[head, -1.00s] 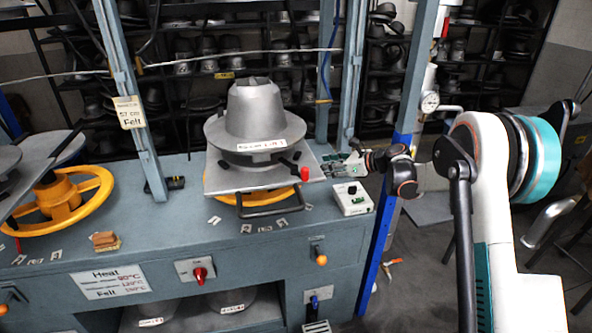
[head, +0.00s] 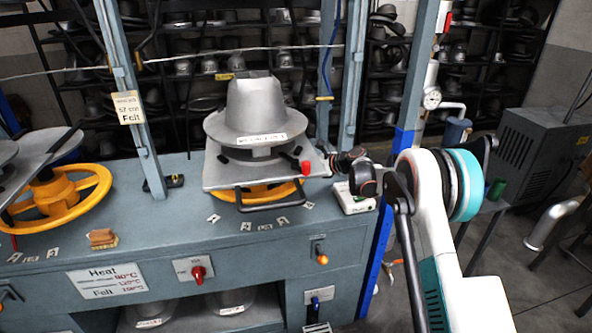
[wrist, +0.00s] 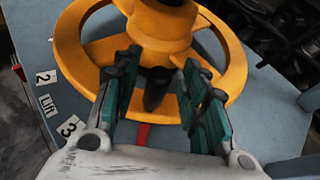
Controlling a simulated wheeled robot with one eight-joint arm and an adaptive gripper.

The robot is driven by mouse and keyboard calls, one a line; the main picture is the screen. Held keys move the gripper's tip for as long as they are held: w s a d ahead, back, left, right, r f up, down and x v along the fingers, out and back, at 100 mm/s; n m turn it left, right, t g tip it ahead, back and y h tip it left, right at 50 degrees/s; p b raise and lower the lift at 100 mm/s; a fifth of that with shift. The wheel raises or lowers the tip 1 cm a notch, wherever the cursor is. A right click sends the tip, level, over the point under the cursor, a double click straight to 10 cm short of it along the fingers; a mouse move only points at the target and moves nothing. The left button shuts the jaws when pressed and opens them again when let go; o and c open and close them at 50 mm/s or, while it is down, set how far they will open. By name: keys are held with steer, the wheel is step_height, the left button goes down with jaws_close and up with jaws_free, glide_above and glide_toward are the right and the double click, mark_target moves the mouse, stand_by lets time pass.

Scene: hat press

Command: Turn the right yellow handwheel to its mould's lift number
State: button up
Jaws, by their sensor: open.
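The right yellow handwheel (head: 268,192) shows partly beneath the grey plate that carries a hat mould (head: 248,110). The mould's white label (head: 262,139) is too small to read. In the wrist view the handwheel (wrist: 236,75) fills the top, with a black upright knob (wrist: 156,92) on its near rim. My gripper (wrist: 157,66) is open, its green-padded fingers on either side of the knob; I cannot tell if they touch it. A red mark (wrist: 143,134) shows just below the rim. Number cards 2 (wrist: 45,77) and 3 (wrist: 70,127) flank a "Lift" card (wrist: 47,105). In the head view the plate hides my fingers.
A white control box (head: 354,199) stands close by my wrist at the bench's right end. A black handle bar (head: 268,203) juts from the plate's front. A blue-grey post (head: 405,110) rises behind my arm. Another yellow handwheel (head: 85,190) is at the left.

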steer(key=shift+w+a+f, duration=0.15)
steer(key=shift+w+a, duration=0.05)
steer(key=shift+a, duration=0.25)
jaws_close()
steer(key=shift+s, duration=0.1)
